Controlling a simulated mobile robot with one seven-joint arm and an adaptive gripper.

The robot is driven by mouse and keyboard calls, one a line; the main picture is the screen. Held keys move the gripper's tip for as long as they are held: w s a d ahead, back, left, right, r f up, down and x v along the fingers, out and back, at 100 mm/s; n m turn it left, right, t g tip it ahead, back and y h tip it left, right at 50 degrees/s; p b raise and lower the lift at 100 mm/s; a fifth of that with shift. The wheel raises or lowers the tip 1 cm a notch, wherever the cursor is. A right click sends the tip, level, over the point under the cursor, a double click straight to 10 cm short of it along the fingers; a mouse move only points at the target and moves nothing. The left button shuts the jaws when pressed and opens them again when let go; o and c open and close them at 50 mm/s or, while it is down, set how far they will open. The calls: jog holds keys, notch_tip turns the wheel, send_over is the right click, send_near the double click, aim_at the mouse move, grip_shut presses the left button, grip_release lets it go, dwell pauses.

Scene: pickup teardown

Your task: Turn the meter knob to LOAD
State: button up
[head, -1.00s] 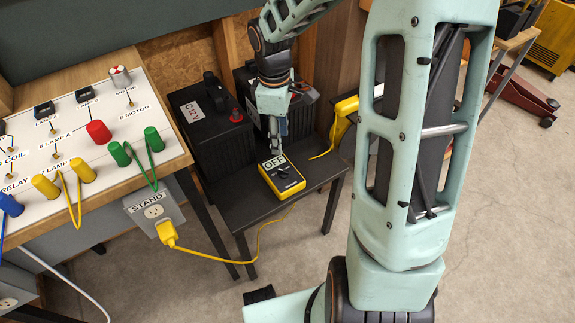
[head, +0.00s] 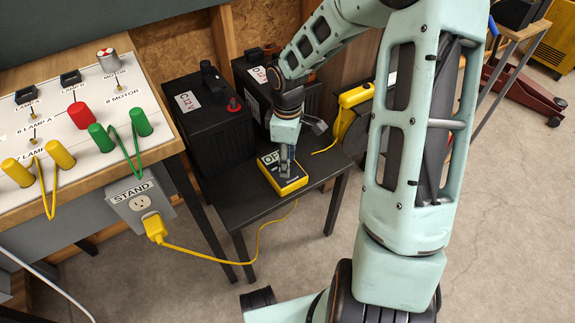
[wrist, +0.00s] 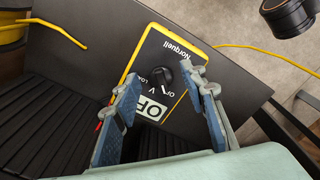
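The yellow meter (head: 294,187) with a black face lies on the small dark table, its display partly hidden by my gripper in the head view. The display reads "OF" where it shows. In the wrist view the meter (wrist: 150,70) shows its black knob (wrist: 161,76), with the labels "OFF", "V" and "LOAD" beside it. My gripper (wrist: 168,92) is open, with blue-padded fingers apart above the meter on either side of the knob's near side. In the head view my gripper (head: 287,170) points down over the meter; contact with the knob cannot be told.
The dark table (head: 240,206) has free room around the meter. Black batteries (head: 212,125) stand behind it. A yellow cord (head: 225,259) runs from the stand outlet (head: 141,205) to the meter's side. The test bench (head: 110,165) is at left.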

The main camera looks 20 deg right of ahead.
jog(key=shift+f, duration=0.4)
jog(key=shift+c, duration=0.4)
grip_shut()
